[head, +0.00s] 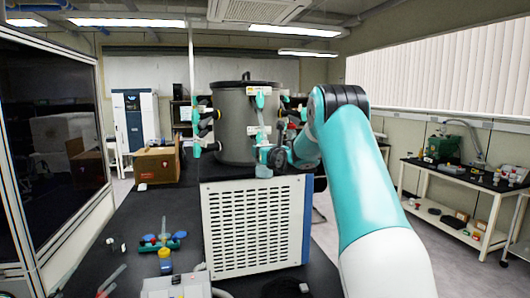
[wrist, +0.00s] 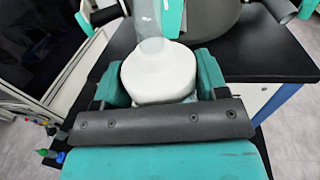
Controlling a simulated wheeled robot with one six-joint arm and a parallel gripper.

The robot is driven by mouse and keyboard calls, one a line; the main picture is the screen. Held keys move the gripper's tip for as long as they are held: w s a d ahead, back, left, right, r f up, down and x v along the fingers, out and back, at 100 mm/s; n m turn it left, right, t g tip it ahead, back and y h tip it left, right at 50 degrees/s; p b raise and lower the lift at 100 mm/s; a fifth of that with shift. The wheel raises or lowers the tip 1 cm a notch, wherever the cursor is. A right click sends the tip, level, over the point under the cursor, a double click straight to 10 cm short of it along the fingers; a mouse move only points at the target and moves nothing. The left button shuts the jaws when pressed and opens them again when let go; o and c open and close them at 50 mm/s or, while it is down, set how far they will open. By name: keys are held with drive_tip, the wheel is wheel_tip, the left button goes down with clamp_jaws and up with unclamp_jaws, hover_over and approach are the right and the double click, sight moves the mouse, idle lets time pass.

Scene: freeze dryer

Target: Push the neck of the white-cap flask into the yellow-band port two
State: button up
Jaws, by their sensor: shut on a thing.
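The white-cap flask (wrist: 160,76) is between the teal fingers of my gripper (wrist: 160,84) in the wrist view. Its clear neck (wrist: 150,28) points up the picture toward a teal port part (wrist: 174,18) on the grey drum. I cannot tell whether the neck touches the port or is inside it. In the head view, my gripper (head: 268,158) is at the front of the drum (head: 235,128), low beneath a teal port fitting (head: 260,97). The flask is small there and partly hidden by my gripper. I cannot make out a yellow band on the port.
The drum stands above a white grilled cabinet (head: 253,228). Other ports with black knobs (head: 205,122) stick out at its left side. A cardboard box (head: 157,163) and a rack with coloured pieces (head: 163,241) are on the black bench. A side table (head: 463,180) stands at right.

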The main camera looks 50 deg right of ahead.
drive_tip(key=shift+w+d+r+p, duration=0.1)
drive_tip(key=shift+w+r+p, duration=0.2)
drive_tip(key=shift+r, duration=0.25)
drive_tip(key=o, duration=1.6)
drive_tip(key=shift+f, duration=0.1)
drive_tip(key=shift+f, duration=0.15)
drive_tip(key=shift+s, duration=0.15)
drive_tip(key=shift+s+f+b, duration=0.1)
drive_tip(key=shift+s+b, duration=0.25)
drive_tip(key=shift+b, duration=0.05)
drive_tip(key=b+v, duration=0.8)
drive_tip(key=v, duration=0.8)
drive_tip(key=shift+s+a, duration=0.25)
